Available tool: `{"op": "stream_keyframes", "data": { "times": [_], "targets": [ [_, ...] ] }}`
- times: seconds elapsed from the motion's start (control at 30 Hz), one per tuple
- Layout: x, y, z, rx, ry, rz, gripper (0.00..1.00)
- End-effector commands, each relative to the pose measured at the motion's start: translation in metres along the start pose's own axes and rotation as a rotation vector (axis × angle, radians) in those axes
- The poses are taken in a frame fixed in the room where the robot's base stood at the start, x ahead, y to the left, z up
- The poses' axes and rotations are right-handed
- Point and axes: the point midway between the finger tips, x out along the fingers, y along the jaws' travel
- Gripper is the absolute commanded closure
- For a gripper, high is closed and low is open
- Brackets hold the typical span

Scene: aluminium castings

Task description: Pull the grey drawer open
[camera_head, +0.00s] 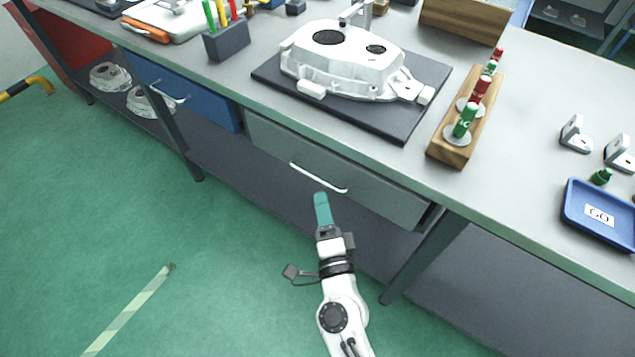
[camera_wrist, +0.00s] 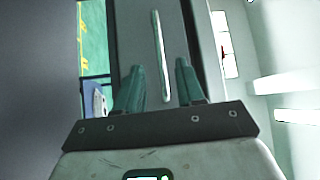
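The grey drawer (camera_head: 377,189) sits under the workbench top, and its front looks flush with the bench. Its white bar handle (camera_head: 318,178) runs across the front. My gripper (camera_head: 321,196) is just in front of and below the handle, near its right half. In the wrist view my gripper (camera_wrist: 160,78) shows two teal fingers standing apart, with the handle (camera_wrist: 161,55) appearing between and beyond them. The drawer front (camera_wrist: 132,30) lies behind the handle. I cannot tell whether the fingers touch the handle.
A blue drawer (camera_head: 190,92) is to the left, with bench legs (camera_head: 415,262) on both sides. On the bench top are a casting on a dark mat (camera_head: 278,73), a wooden rack (camera_head: 443,150) and a blue tray (camera_head: 580,222).

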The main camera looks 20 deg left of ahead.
Motion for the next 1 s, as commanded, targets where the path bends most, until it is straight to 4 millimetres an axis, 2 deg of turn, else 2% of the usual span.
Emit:
{"op": "stream_keyframes", "data": {
  "times": [0.1, 0.3, 0.5, 0.73, 1.0],
  "targets": [
    [0.023, -0.001, 0.000, 0.000, 0.000, -0.002, 0.62],
    [0.048, 0.000, 0.001, -0.001, -0.001, -0.001, 0.62],
    [0.057, 0.000, 0.001, -0.001, -0.002, 0.000, 0.62],
    [0.057, 0.000, 0.000, -0.001, -0.001, 0.000, 0.62],
    [0.057, 0.000, 0.000, -0.001, -0.001, 0.000, 0.87]
  ]
}}
